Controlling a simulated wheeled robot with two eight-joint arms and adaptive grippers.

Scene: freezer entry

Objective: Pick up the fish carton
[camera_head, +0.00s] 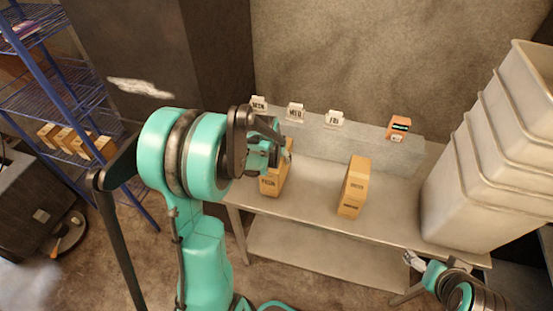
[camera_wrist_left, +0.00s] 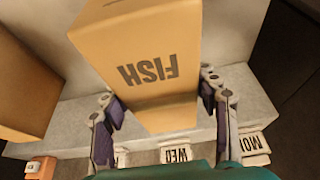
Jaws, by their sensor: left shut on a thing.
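The fish carton (camera_head: 273,184) is a tan box at the left end of the metal table, partly hidden behind my left gripper (camera_head: 281,157). In the left wrist view, the carton (camera_wrist_left: 150,72) shows the word FISH upside down. It sits between the two fingers of my left gripper (camera_wrist_left: 165,108), which is shut on it. I cannot tell whether its base touches the table. My right gripper (camera_head: 411,259) is low at the right, in front of the table and away from the carton; its jaws are too small to read.
Another tan carton (camera_head: 354,187) stands on the table (camera_head: 312,187) to the right. A grey ledge (camera_head: 365,149) behind holds white day tags (camera_head: 295,112) and an orange box (camera_head: 399,128). Stacked bins (camera_head: 490,165) fill the right end. A blue rack (camera_head: 75,95) with cartons is at left.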

